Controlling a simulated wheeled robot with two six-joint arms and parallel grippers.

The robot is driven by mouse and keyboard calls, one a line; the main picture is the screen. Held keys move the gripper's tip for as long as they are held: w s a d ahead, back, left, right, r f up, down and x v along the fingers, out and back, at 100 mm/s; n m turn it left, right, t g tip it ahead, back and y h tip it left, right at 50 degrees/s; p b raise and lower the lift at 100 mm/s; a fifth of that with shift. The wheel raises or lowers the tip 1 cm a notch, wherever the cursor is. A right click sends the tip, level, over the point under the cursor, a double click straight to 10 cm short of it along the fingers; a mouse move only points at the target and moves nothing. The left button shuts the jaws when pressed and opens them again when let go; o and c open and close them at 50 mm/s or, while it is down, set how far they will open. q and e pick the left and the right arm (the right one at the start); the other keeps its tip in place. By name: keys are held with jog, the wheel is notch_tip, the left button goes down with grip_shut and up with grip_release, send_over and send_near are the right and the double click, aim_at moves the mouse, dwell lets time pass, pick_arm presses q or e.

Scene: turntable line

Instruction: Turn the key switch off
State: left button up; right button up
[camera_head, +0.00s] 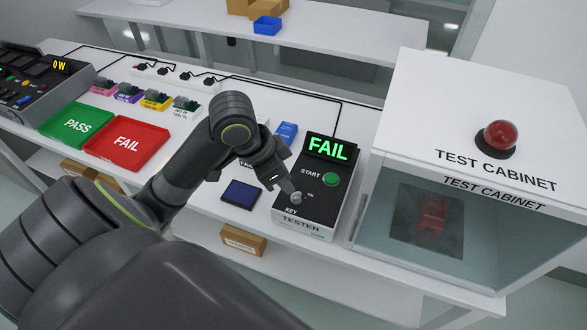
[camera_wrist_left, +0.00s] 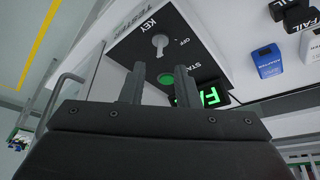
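The tester (camera_head: 318,212) is a black-faced box on the white bench, with a green lit FAIL display (camera_head: 328,148) and a green START button (camera_head: 331,179). Its grey key switch (camera_head: 296,197) sits above the KEY label, with ON marked beside it. The key (camera_wrist_left: 160,42) also shows in the left wrist view, with OFF printed beside it. My left gripper (camera_head: 283,184) is over the tester face, close to the key. In the wrist view its two fingers (camera_wrist_left: 159,82) are apart, with nothing between them; the key shows beyond the tips. My right gripper is not in view.
The white test cabinet (camera_head: 398,128) with a red dome lamp (camera_head: 498,138) stands right of the tester. A dark blue pad (camera_head: 241,195) lies left of it. Red FAIL (camera_head: 128,143) and green PASS (camera_head: 77,125) trays are further left. A black cable runs behind.

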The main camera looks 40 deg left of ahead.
aim_at(295, 193)
pick_arm(q)
jog(key=b+x, duration=0.1)
jog(key=x, duration=0.5)
jog(key=shift+w+d+f+b, duration=0.1)
jog(key=shift+f+b, duration=0.3)
grip_shut()
